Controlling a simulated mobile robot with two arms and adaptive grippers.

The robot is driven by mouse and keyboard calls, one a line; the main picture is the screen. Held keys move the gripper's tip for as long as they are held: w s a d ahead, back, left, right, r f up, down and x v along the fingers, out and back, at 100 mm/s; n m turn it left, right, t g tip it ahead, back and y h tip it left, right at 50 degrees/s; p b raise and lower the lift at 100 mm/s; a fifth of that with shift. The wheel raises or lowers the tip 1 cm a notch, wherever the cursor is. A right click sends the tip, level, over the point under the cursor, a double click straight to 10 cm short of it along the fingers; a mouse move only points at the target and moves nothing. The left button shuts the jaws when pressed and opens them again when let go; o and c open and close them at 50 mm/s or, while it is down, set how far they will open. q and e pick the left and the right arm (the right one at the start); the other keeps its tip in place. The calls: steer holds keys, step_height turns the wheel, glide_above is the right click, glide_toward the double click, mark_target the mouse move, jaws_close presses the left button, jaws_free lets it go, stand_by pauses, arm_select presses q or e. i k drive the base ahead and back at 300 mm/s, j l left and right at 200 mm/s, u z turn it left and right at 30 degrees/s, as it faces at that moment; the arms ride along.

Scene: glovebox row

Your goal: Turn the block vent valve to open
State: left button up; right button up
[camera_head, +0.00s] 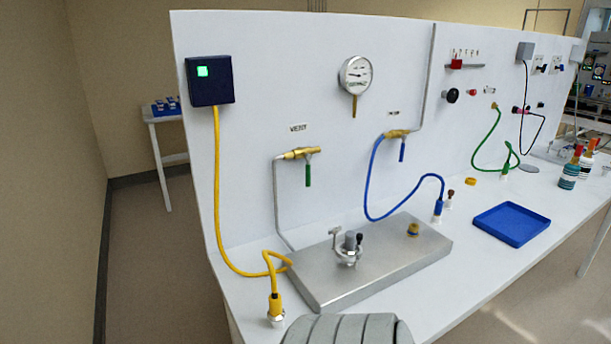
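A grey metal block (390,271) lies on the bench. A small silver valve-like fitting (348,250) with a dark knob and a T-shaped piece stands upright on it. A brass fitting (413,230) sits on the block's right part. On the white panel, a brass valve (301,153) sits under a label reading VENT (298,128); its green handle (308,171) hangs straight down, across the valve body. I cannot tell which valve is the block vent valve. Neither of my grippers is in view.
A second brass valve (397,133) has a blue handle and blue hose (368,195). A yellow hose (219,200) runs from a dark box (209,81) to the bench's front left. A gauge (356,75) hangs above. A blue tray (511,224) lies right of the block.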

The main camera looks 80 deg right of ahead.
mark_target(307, 157)
steer(key=i+z, duration=0.15)
steer(key=z, duration=0.25)
steer(key=i+z, duration=0.2)
steer(key=z, duration=0.2)
steer(key=i+j+z, duration=0.1)
steer(key=z, duration=0.3)
steer(key=i+j+z, duration=0.15)
steer(key=z, duration=0.25)
steer(key=i, duration=0.05)
